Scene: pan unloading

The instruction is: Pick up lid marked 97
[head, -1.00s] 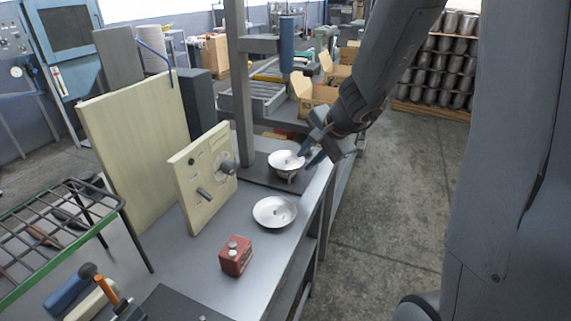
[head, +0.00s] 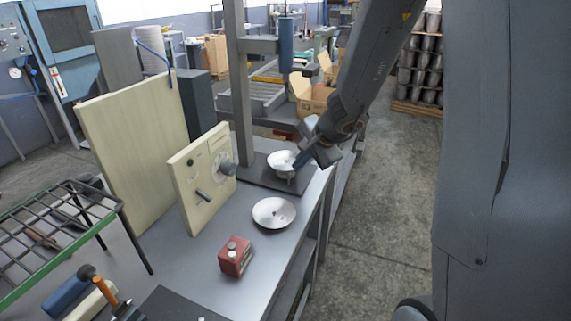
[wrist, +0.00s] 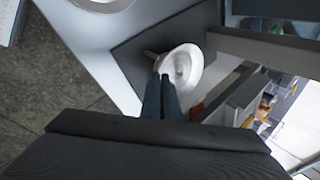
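A round whitish metal lid with a small central knob (head: 280,160) sits on a small bowl-like support or pan on the dark base plate of a stand. In the wrist view the lid (wrist: 184,66) is just beyond my fingertips. A second, similar round lid (head: 274,213) lies on the grey bench nearer the camera; its edge shows at the top of the wrist view. No number is readable on either. My gripper (head: 297,163) is tilted down at the right rim of the lid on the stand. Its dark fingers (wrist: 162,80) lie close together; whether they touch the lid is unclear.
A red block with knobs (head: 236,257) stands on the bench (head: 195,272). A cream control panel (head: 203,178) is left of the lids. The stand's upright post (head: 240,90) rises behind the far lid. A green rack (head: 60,225) is at left.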

